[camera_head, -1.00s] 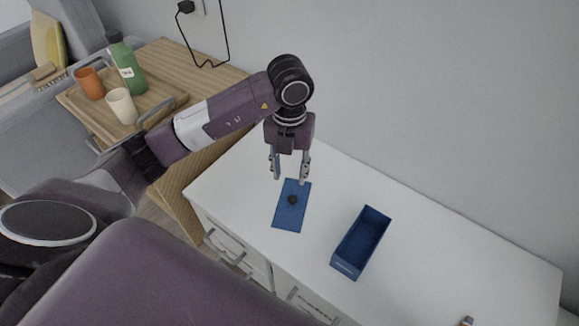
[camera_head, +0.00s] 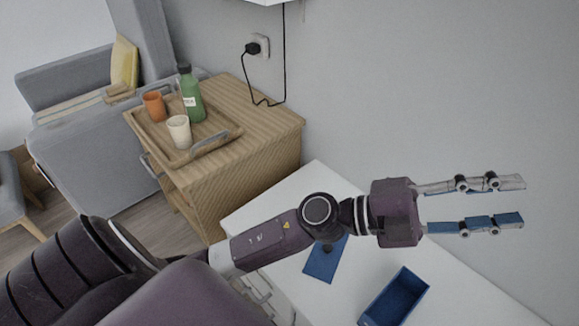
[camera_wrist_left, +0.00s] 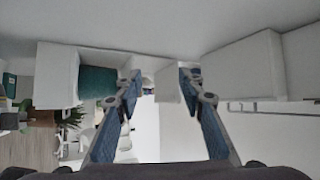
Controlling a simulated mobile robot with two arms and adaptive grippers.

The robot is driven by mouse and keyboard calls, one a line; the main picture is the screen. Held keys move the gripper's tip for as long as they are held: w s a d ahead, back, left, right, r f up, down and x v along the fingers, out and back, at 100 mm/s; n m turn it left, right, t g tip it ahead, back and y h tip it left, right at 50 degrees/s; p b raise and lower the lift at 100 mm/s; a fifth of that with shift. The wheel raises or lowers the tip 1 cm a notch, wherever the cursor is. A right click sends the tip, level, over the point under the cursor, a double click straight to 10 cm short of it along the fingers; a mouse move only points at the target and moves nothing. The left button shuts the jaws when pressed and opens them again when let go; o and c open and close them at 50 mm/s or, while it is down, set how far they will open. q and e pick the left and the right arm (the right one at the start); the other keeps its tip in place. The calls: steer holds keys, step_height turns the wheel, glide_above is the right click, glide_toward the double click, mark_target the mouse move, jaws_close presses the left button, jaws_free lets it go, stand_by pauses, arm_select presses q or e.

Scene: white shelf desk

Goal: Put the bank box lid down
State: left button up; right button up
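The blue bank box lid (camera_head: 320,268) lies flat on the white desk, with a dark knob on it. My left arm covers its upper part. The open blue bank box (camera_head: 397,296) stands on the desk to the right of the lid and apart from it; its lower end is cut off by the frame. My left gripper (camera_head: 520,201) is open and empty, raised above the desk and pointing right, away from the lid. Its spread fingers also show in the left wrist view (camera_wrist_left: 160,76), with nothing between them. My right gripper is not in view.
A wooden cabinet (camera_head: 262,160) left of the desk carries a wooden tray (camera_head: 222,131) with a green bottle (camera_head: 191,98), an orange cup (camera_head: 154,106) and a cream cup (camera_head: 179,131). A grey wall (camera_head: 430,90) stands behind the desk.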

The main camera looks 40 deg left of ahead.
arm_select(q)
steer(key=w+a+n+t+y, duration=0.55)
steer(key=a+n+t, duration=0.25)
steer(key=n, duration=0.2)
steer(key=a+f+n+g+y, duration=0.1)
steer(key=a+f+n+y, duration=1.1)
steer(key=a+f+y, duration=0.2)
steer(key=s+f+n+g, duration=0.1)
steer(key=s+f+g, duration=0.2)
steer(key=s+f, duration=0.2)
steer(key=s+a+f+n+g, duration=0.1)
steer(key=s+f+g, duration=0.3)
steer(key=s+f, duration=0.2)
steer(key=s+a+f+n+g, duration=0.1)
steer(key=s+f+g, duration=0.3)
steer(key=f, duration=0.5)
steer(key=shift+s+f+y, duration=0.15)
steer(key=shift+s+y, duration=0.05)
steer(key=shift+s, duration=0.45)
steer(key=shift+s+f+y, duration=0.15)
steer(key=shift+s, duration=0.45)
steer(key=s+g, duration=0.1)
steer(key=s, duration=0.1)
steer(key=s+d+f, duration=0.1)
steer(key=s, duration=0.1)
steer(key=s+f+g, duration=0.1)
steer(key=s, duration=0.1)
steer(key=shift+s+d+f+g+h, duration=0.1)
steer(key=shift+d+f+g+h, duration=0.05)
steer(key=shift+g+h, duration=0.2)
